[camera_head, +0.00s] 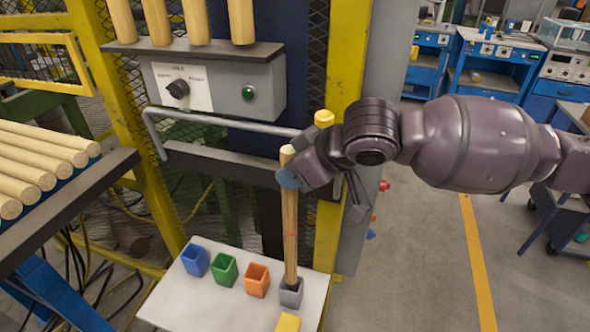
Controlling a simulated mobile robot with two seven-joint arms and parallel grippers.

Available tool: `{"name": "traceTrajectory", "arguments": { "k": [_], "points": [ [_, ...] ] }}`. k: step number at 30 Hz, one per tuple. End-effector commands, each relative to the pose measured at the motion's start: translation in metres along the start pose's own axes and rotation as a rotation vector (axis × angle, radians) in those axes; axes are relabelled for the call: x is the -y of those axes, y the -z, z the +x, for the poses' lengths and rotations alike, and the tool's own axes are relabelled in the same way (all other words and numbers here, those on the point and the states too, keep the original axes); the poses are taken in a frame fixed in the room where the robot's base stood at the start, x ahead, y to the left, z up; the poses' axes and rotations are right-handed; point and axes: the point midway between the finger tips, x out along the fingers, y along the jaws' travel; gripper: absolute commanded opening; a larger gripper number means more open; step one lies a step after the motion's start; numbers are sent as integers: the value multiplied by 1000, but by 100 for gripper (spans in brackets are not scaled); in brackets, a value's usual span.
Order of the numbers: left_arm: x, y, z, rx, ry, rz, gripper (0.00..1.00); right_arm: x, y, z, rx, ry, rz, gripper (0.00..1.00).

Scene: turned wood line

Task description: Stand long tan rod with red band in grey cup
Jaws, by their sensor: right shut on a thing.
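The long tan rod with a red band (290,215) is upright, with the band low on its length. My right gripper (288,178) is shut on the rod near its top. The rod's lower end is at the grey cup (291,297) on the white board. It appears to be at or inside the cup's opening, but I cannot tell how deep. My left gripper is not in view.
Blue (195,260), green (224,270) and orange (256,280) cups stand left of the grey cup on the white board (195,302). A yellow block (288,323) is in front. A rack of pale rods (45,150) is at left. A grey handle bar (225,122) runs behind.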

Motion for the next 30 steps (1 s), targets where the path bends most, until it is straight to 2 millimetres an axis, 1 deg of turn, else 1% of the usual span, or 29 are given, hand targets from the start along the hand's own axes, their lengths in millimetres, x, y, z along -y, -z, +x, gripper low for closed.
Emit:
{"name": "traceTrajectory", "arguments": {
  "k": [7,17,30],
  "points": [
    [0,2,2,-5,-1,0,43,0,-1,2,-1,0,0,3],
    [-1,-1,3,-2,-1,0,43,0,-8,9,-1,1,0,3],
    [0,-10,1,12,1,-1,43,0,-18,18,-1,0,0,3]
  ]
}}
